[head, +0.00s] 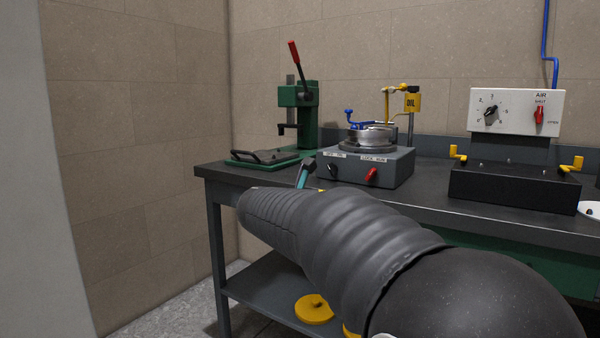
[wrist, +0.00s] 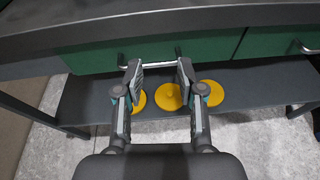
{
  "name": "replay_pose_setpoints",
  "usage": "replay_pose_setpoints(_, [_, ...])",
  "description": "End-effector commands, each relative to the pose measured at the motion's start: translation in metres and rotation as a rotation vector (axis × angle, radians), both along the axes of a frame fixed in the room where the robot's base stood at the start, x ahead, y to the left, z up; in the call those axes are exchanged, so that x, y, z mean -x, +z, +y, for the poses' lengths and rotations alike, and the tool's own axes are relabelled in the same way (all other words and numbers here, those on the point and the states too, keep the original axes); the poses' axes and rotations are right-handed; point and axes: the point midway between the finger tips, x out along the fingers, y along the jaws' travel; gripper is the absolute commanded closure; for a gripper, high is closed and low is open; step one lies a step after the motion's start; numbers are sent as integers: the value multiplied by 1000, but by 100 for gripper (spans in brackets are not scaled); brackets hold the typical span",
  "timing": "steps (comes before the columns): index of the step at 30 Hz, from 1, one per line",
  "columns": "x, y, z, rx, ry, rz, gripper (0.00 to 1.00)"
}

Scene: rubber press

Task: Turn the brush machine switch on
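A grey box machine (head: 390,166) with a round metal pan on top stands on the dark bench in the head view. I take it to be the brush machine. Its front has a black knob (head: 333,170) at left and a red knob (head: 371,174) at right, each under a small white label too small to read surely. My gripper (wrist: 160,72) is open and empty in the wrist view, in front of the bench's green drawers. In the head view only a teal and grey finger part (head: 305,173) shows, near the machine's left front; my arm hides the rest.
A green press (head: 299,112) with a red lever stands at the back left of the bench (head: 452,210). A black box (head: 515,187) with yellow handles and a white air panel (head: 516,112) are at right. Yellow discs (wrist: 168,97) lie on the lower shelf.

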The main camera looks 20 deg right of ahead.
Motion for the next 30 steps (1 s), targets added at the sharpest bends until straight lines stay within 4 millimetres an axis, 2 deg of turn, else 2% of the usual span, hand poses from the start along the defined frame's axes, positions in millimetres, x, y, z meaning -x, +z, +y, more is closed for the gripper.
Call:
replay_pose_setpoints(1, [-23, 7, 2, 113, 36, 59, 61])
replay_pose_setpoints(3, [-47, 19, 5, 258, 75, 132, 61])
replay_pose_setpoints(7, [-77, 33, 13, 451, 117, 227, 61])
replay_pose_setpoints(14, [-96, 41, 11, 558, 131, 279, 61])
replay_pose_setpoints(30, [-152, 41, -63, 554, 129, 278, 61])
